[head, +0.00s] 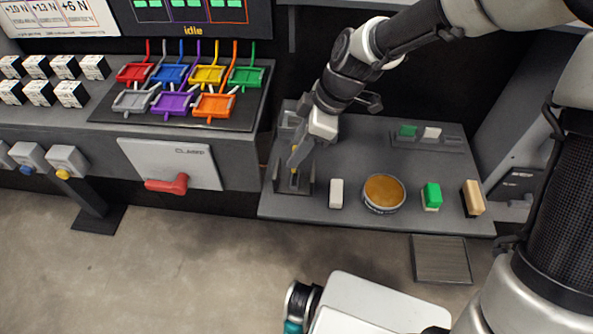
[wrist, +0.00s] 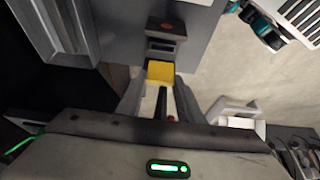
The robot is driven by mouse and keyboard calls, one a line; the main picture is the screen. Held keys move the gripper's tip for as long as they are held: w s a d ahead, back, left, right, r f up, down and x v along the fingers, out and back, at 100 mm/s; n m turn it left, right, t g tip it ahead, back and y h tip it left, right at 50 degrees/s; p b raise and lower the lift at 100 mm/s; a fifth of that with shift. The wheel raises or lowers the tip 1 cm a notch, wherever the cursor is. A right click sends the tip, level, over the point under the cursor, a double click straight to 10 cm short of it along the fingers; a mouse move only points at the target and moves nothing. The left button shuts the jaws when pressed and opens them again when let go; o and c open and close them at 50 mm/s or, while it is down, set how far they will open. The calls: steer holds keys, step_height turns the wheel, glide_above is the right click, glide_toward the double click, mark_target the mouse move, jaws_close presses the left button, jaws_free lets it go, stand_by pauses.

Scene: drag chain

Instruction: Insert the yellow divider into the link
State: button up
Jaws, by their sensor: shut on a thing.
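My gripper (head: 297,160) reaches down over the left end of the grey bench on the right. In the wrist view its two fingers (wrist: 158,88) are closed on the yellow divider (wrist: 160,71), a small block held at the fingertips. Only a small bit of yellow shows between the fingers in the head view. A grey upright-walled fixture (head: 308,186), which looks like the link's place, stands around the fingertips. A grey slotted part with a red mark (wrist: 165,42) lies just beyond the divider in the wrist view. I cannot tell if they touch.
A white block (head: 336,193), a round tin with an orange-brown top (head: 384,193), a green-and-white block (head: 431,196) and a tan block (head: 473,198) line the bench front. Coloured trays (head: 206,75) stand on the left bench. A grey rack (head: 430,140) is behind.

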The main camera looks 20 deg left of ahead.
mark_target(298, 178)
steer(key=shift+f+b, duration=0.5)
steer(key=shift+f, duration=2.85)
steer(key=o, duration=1.1)
steer(key=p+v, duration=0.2)
steer(key=v, duration=1)
steer(key=shift+r, duration=0.15)
